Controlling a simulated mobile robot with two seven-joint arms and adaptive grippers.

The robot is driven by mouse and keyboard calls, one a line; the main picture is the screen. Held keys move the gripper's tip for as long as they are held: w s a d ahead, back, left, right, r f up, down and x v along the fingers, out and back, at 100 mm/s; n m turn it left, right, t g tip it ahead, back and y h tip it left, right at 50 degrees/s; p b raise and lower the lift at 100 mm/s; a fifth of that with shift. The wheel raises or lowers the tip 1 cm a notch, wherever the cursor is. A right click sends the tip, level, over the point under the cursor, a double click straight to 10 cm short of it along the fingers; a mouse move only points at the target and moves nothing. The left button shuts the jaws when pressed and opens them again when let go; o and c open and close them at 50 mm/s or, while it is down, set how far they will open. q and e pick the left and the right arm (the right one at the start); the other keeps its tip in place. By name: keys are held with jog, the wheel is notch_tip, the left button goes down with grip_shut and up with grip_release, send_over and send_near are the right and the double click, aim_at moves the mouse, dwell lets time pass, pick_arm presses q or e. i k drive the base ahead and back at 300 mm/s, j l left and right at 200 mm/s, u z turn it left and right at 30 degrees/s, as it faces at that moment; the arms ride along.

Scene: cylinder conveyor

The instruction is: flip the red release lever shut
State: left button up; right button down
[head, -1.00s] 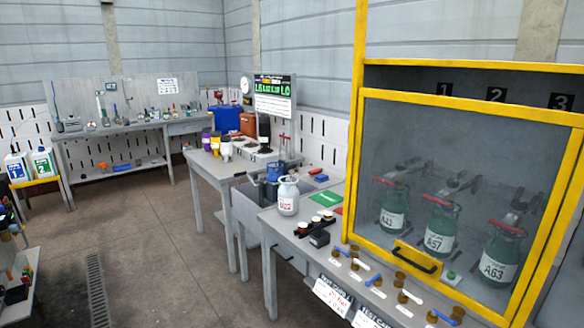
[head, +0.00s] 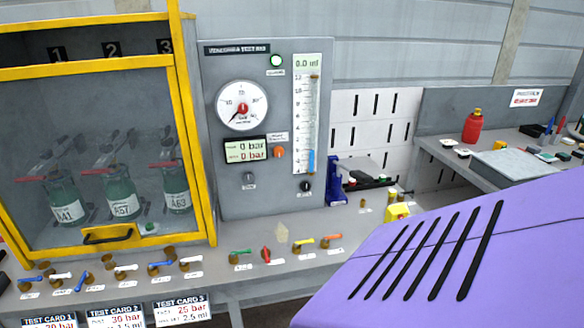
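A small red lever (head: 266,254) sits on the grey bench under the test panel, in a row with a green-handled one (head: 240,252), a yellow one (head: 303,241) and an orange one (head: 328,237). The red handle runs roughly up and down in the picture, while the green, yellow and orange handles lie nearly level. Small white labels sit in front of the row, too small to read. Neither of my grippers is in the head view.
A yellow-framed cabinet (head: 190,120) with green bottles stands left of the grey test panel (head: 225,190). More levers line the bench below it. A blue device (head: 335,185) stands right of the panel. A large purple surface close to the camera covers the lower right.

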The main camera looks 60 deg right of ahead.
aim_at(268, 260)
jog(key=z, duration=1.5)
